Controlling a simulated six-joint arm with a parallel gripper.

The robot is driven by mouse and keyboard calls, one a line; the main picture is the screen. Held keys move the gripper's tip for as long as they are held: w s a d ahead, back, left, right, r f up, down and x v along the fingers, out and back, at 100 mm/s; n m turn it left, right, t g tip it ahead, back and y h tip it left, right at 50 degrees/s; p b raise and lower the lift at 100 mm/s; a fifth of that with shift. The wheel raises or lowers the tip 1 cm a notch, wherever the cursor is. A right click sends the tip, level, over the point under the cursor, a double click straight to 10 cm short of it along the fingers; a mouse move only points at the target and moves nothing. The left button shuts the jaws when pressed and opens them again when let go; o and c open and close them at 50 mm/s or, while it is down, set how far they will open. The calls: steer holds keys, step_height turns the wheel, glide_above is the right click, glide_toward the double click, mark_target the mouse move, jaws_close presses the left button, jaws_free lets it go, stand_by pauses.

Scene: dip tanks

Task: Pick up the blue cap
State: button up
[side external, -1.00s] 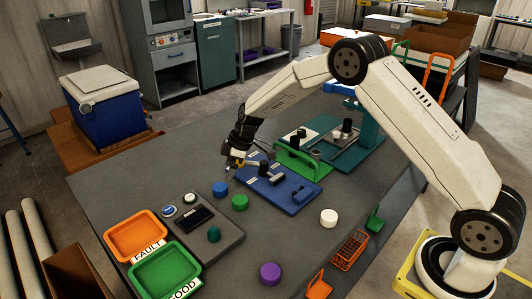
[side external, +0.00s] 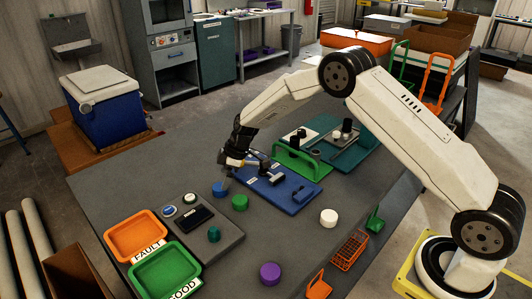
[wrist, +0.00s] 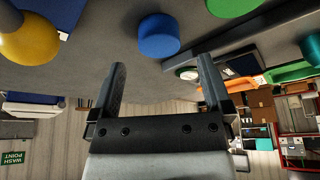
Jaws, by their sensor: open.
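The blue cap (side external: 219,189) is a short round cylinder standing on the grey table, left of the blue plate. In the wrist view the blue cap (wrist: 158,36) lies beyond the fingertips, roughly centred between them. My gripper (side external: 226,171) is just above and slightly right of the cap in the side view. In the wrist view my gripper (wrist: 160,64) has its two dark fingers spread apart with nothing between them. I cannot tell whether a finger touches the cap.
A green cap (side external: 239,203) stands close to the blue one. The blue plate (side external: 293,200) is to the right. A dark control panel (side external: 226,249) and the orange FAULT tray (side external: 115,256) are at left. White (side external: 328,216) and purple (side external: 270,271) caps stand apart.

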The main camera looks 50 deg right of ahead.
mark_target(220, 187)
steer(key=shift+x, duration=2.3)
steer(key=shift+c, duration=0.2)
steer(key=c, duration=1.2)
steer(key=shift+o, duration=0.2)
steer(key=shift+r, duration=0.1)
steer(key=shift+r, duration=0.65)
steer(key=s+r, duration=0.3)
steer(key=s, duration=0.1)
steer(key=s+r, duration=0.4)
steer(key=s, duration=0.1)
steer(key=s+d+r, duration=0.1)
steer(key=s+r, duration=0.3)
steer(key=s, duration=0.1)
steer(key=shift+r, duration=0.25)
